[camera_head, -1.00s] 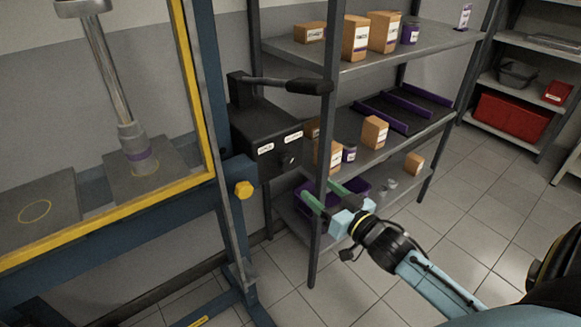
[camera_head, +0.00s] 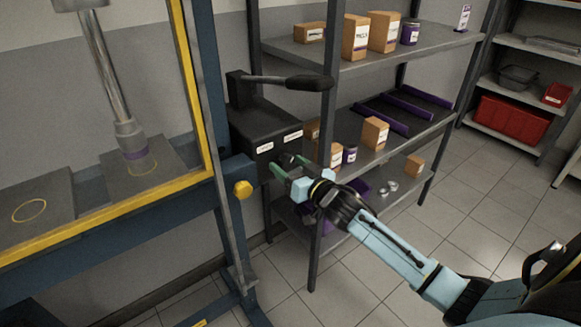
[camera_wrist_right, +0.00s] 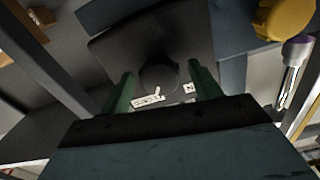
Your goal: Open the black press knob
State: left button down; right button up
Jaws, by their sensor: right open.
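The black press knob (camera_head: 288,158) is on the front of the dark pump box (camera_head: 262,130) fixed beside the press frame. It shows as a dark round shape between the fingers in the right wrist view (camera_wrist_right: 158,77). My right gripper (camera_head: 289,167) is open, its green fingers pointing at the knob, one on each side. In the wrist view its fingertips (camera_wrist_right: 161,80) stand apart with a gap to the knob on both sides; I see no contact. My left gripper is not in view.
The box has a lever with a black grip (camera_head: 309,82) on top. A yellow bolt (camera_head: 243,189) sticks out of the press frame (camera_head: 206,90). A grey shelf post (camera_head: 322,200) stands close to my right arm. Shelves (camera_head: 385,150) hold boxes and jars. Tiled floor lies clear at right.

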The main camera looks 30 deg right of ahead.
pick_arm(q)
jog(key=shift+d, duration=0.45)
pick_arm(e)
jog(key=c, duration=1)
